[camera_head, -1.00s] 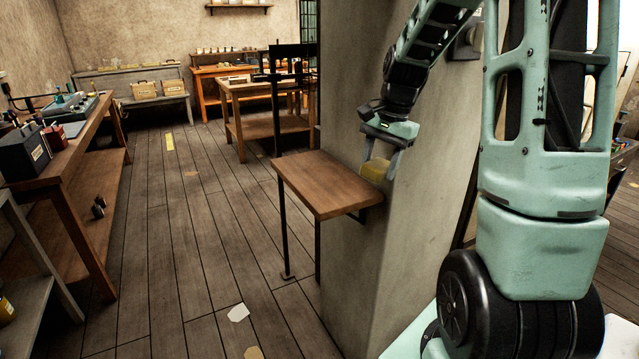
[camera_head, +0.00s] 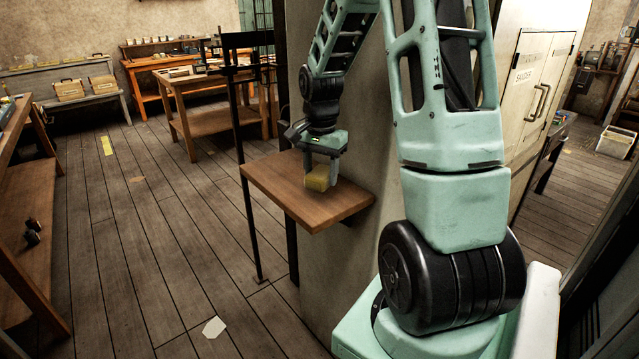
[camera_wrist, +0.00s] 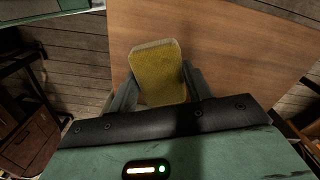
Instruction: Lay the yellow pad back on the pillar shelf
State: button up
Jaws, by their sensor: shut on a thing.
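The yellow pad (camera_head: 318,179) is between the fingers of my gripper (camera_head: 321,172), over the wooden pillar shelf (camera_head: 285,190). In the wrist view the pad (camera_wrist: 158,72) stands out past the two grey fingers, and the shelf's brown board (camera_wrist: 225,50) lies behind it. My gripper (camera_wrist: 157,88) is shut on the pad and points down. The pad is close to the board, near the pillar side; I cannot tell whether it touches. The shelf top shows no other object.
The concrete pillar (camera_head: 345,235) rises right behind the shelf. A thin black post frame (camera_head: 245,150) stands at the shelf's left. A wooden table (camera_head: 205,90) is further back. Open plank floor (camera_head: 150,230) lies left of the shelf.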

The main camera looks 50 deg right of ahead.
jog(key=shift+f, duration=1.8)
jog(key=o, duration=0.9)
jog(key=shift+r, duration=0.1)
